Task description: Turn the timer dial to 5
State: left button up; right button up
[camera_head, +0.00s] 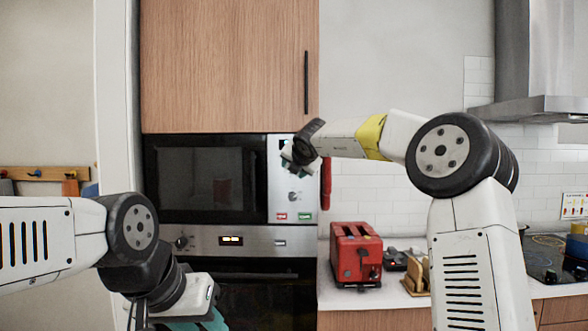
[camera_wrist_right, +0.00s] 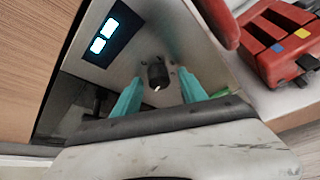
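The microwave (camera_head: 200,178) is set into the cabinet, with a silver control panel (camera_head: 281,190) on its right side. A lower dial (camera_head: 294,196) shows on that panel. My right gripper (camera_head: 289,160) is at the upper panel and hides part of it. In the right wrist view, a black dial (camera_wrist_right: 157,72) with a small white mark lies between the two teal fingers of my open right gripper (camera_wrist_right: 160,78), with gaps on both sides. A lit display (camera_wrist_right: 101,37) is beside it; its digits are unreadable. My left gripper (camera_head: 203,323) is low, partly cut off by the bottom edge.
An oven with a lit clock (camera_head: 231,241) is below the microwave. A red toaster (camera_head: 356,254) stands on the counter to the right and also shows in the right wrist view (camera_wrist_right: 280,45). A red object (camera_head: 326,183) hangs right of the panel, close to my right gripper.

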jog(key=shift+r, duration=0.1)
jog(key=v, duration=0.7)
jog(key=shift+s, duration=0.35)
jog(key=shift+d+r, duration=0.1)
jog(key=shift+r, duration=0.1)
